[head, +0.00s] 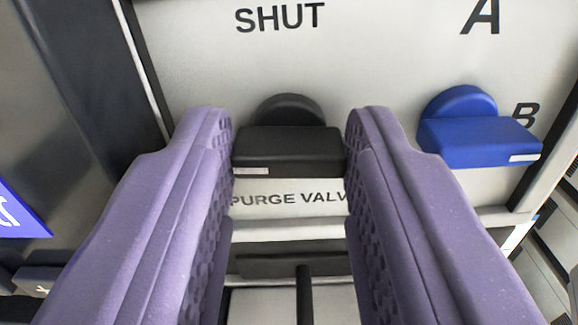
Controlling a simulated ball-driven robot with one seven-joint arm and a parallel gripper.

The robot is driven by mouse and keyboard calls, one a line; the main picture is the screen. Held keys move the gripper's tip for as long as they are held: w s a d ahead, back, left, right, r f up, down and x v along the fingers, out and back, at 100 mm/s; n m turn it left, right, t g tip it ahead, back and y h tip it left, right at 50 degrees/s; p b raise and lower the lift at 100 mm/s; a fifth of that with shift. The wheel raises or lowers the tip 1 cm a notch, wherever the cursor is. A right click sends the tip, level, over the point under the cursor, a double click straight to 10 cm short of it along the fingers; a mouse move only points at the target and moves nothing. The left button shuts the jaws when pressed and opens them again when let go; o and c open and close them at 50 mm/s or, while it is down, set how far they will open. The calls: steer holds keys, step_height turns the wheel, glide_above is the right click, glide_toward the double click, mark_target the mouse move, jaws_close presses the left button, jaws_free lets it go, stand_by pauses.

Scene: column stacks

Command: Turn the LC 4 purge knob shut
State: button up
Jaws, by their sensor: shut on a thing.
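The black purge knob (288,143) sits in the middle of the head view on a pale panel. Its bar lies nearly level, with a white mark at its left end. The word SHUT is printed above it and PURGE VALV, partly covered, below it. My gripper (289,145) has two purple padded fingers, one at each end of the bar, and is shut on the knob.
A blue knob (478,128) stands to the right, near the letters A and B, close to my right finger. A dark vertical edge (150,75) borders the panel at left. Below the panel are a ledge (288,229) and a thin dark post (304,292).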

steer(key=m+b, duration=0.1)
steer(key=b, duration=0.1)
steer(key=m+b, duration=0.2)
steer(key=b, duration=0.1)
steer(key=shift+d+f+b, duration=0.1)
steer(key=shift+f+b, duration=0.2)
steer(key=shift+f, duration=0.1)
steer(key=m+b, duration=0.5)
steer(key=b, duration=0.3)
steer(key=m+b, duration=0.5)
steer(key=shift+r+m+b, duration=0.15)
steer(key=shift+m+b, duration=1.35)
steer(key=shift+m, duration=0.6)
steer(key=shift+d, duration=0.1)
steer(key=o, duration=1)
steer(key=shift+o, duration=0.2)
